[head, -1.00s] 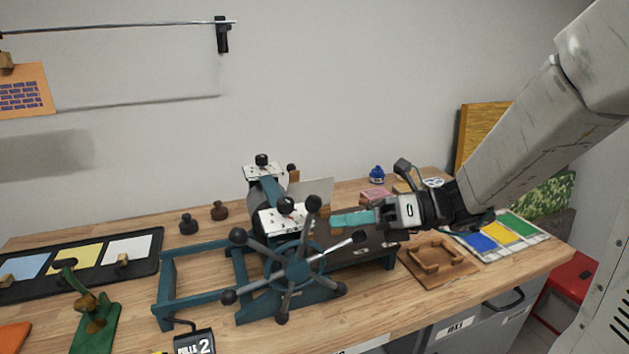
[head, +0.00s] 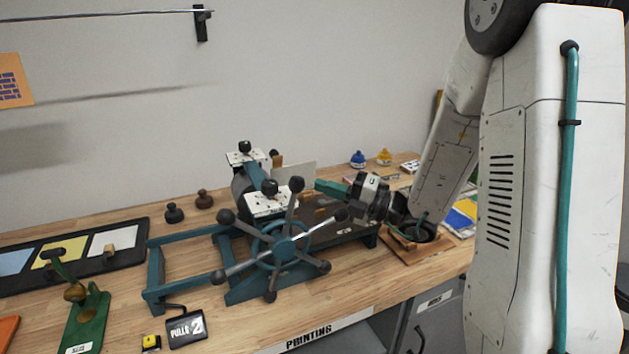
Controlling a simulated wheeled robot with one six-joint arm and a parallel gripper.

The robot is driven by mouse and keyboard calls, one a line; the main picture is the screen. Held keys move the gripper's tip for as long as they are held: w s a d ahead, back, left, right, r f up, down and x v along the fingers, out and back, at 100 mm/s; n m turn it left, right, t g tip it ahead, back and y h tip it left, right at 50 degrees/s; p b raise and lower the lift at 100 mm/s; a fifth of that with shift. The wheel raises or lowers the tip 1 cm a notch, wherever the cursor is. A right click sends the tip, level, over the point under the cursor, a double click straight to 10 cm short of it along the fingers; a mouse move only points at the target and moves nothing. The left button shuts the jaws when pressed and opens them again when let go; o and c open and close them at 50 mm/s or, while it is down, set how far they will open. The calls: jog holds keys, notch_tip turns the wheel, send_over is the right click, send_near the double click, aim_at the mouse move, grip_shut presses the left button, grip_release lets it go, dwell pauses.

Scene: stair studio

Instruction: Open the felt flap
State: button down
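An etching press with teal frame, rollers and a spoked hand wheel (head: 285,244) stands on the wooden bench. Its dark bed (head: 350,228) extends to the right of the rollers. A pale panel (head: 298,176) stands upright behind the bed, just right of the rollers. It may be the felt flap, but I cannot tell for sure. Small wooden pieces (head: 321,212) lie on the bed. My gripper (head: 320,186) points left above the bed, with its teal fingertips near the panel's right end. Whether they touch it, and the gap between the fingers, cannot be made out.
A black tray with coloured sheets (head: 98,267), a green stand (head: 88,320) and a "PULLS 2" counter (head: 186,328) are at the left. Blue (head: 357,160) and yellow pots (head: 384,157) stand at the back right.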

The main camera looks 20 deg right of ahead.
jog(key=x, duration=0.3)
jog(key=w+d+x, duration=0.1)
jog(key=x, duration=0.6)
jog(key=shift+w+d+r, duration=0.15)
jog(key=shift+w, duration=0.15)
jog(key=shift+w+r, duration=0.15)
jog(key=shift+w, duration=0.35)
